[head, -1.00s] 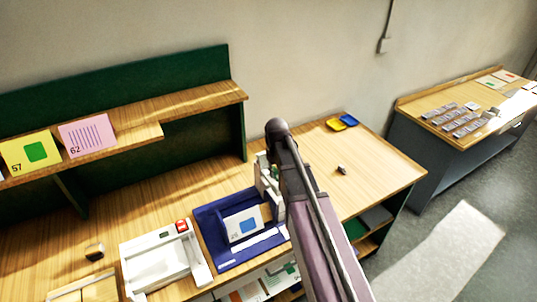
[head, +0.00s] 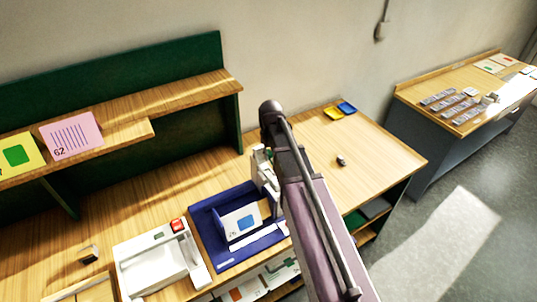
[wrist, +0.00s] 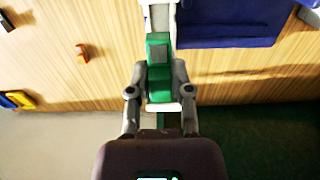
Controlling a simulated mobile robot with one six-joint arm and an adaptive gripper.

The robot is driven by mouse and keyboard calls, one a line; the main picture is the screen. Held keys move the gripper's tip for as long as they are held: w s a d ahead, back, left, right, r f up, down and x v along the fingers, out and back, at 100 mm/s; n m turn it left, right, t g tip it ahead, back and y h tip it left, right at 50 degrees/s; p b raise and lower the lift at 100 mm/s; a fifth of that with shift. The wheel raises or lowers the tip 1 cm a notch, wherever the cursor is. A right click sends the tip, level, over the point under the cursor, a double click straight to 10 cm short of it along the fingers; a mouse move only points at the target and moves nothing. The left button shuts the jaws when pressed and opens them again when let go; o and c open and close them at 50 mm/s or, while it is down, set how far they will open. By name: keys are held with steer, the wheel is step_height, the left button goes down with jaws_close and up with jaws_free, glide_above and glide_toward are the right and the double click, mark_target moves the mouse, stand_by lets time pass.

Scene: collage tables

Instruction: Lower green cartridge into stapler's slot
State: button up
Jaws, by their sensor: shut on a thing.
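My gripper (wrist: 160,70) is shut on the green cartridge (wrist: 159,84) in the wrist view, with one grey finger on each side of it. The white stapler (wrist: 158,16) reaches down from the top edge of that view and meets the green part's far end. I cannot tell whether the cartridge is in the slot or just above it. In the head view the stapler (head: 263,172) stands at the right end of the blue tray, partly hidden by my arm. My fingers and the cartridge are hidden there.
The blue tray (head: 205,226) holds a card with a blue square. A white device (head: 150,264) with a red button stands left of it. A small dark object (head: 341,160) and yellow and blue dishes (head: 335,112) lie to the right. A green-backed shelf (head: 130,75) rises behind.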

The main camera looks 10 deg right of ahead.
mark_target(270, 176)
steer(key=shift+f+b, duration=0.35)
steer(key=shift+f+b, duration=3.55)
steer(key=shift+a, duration=0.1)
steer(key=o, duration=0.9)
steer(key=shift+o, duration=0.2)
steer(key=shift+r, duration=0.15)
